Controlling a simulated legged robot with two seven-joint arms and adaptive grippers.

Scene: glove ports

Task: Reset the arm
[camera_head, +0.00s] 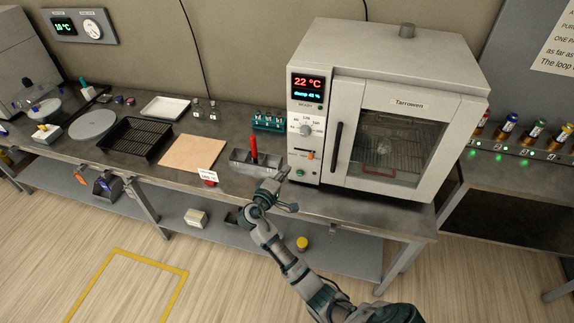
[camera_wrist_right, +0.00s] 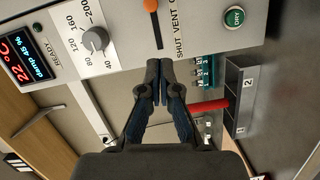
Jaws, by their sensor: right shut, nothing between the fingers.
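My right gripper (camera_head: 277,184) is in front of the bench, at the lower left of the white oven (camera_head: 405,60). In the right wrist view its two fingertips (camera_wrist_right: 158,72) are together with nothing between them. They appear just in front of the oven's control panel (camera_wrist_right: 205,20), below the orange vent slider (camera_wrist_right: 150,5) in the picture. Whether they touch the panel cannot be told. The slider also shows in the head view (camera_head: 310,155). My left gripper is in neither view.
A grey holder (camera_head: 240,163) with a red upright handle (camera_head: 253,147) stands left of the oven. A teal rack (camera_head: 268,121), brown board (camera_head: 192,152) and black tray (camera_head: 135,138) are on the bench. The oven door (camera_head: 385,140) is closed. Open floor lies in front.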

